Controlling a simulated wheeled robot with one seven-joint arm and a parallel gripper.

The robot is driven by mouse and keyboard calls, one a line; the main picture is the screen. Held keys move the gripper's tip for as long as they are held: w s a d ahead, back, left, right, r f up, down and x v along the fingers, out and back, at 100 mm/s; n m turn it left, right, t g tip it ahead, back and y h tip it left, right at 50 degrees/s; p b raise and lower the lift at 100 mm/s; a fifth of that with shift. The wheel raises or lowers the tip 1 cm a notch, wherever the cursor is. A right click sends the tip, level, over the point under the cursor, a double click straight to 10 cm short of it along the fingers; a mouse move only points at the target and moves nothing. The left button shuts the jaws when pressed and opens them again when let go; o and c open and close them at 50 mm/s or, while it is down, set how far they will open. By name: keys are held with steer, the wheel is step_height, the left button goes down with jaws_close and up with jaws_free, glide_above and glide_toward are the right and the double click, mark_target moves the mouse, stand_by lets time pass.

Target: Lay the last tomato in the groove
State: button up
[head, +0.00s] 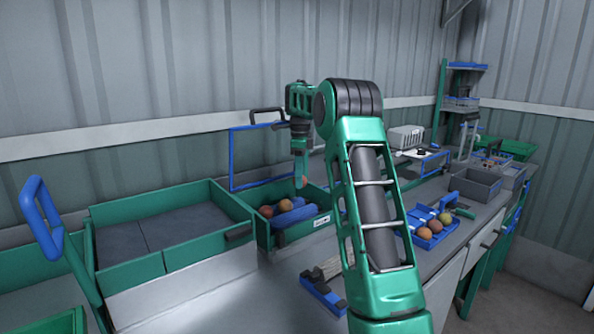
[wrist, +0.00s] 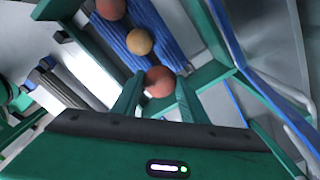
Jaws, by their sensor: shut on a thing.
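My gripper (wrist: 157,95) is shut on a reddish tomato (wrist: 158,81), which sits between the two green fingertips. In the head view my gripper (head: 301,178) points down over the green crate (head: 262,234), with the held tomato (head: 304,181) partly showing at its tips. In the wrist view a blue ribbed piece (wrist: 165,35) lies beyond the fingers. An orange-yellow tomato (wrist: 140,41) and a reddish tomato (wrist: 110,8) lie in line on it. In the head view the crate holds tomatoes (head: 285,205) beside a blue piece (head: 298,214). Whether the held tomato touches the blue piece cannot be told.
A larger green bin (head: 165,252) with grey panels stands left of the crate. A blue tray (head: 440,238) with several tomatoes (head: 425,233) lies on the bench to the right. Grey bins (head: 475,187) stand farther right. The crate's green walls rise close around my gripper.

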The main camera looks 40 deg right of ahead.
steer(key=shift+s+d+f, duration=0.1)
steer(key=shift+d+f, duration=0.05)
steer(key=shift+f, duration=3.1)
steer(key=shift+f, duration=0.25)
steer(key=o, duration=0.8)
steer(key=shift+c, duration=1.3)
steer(key=shift+r, duration=3.5)
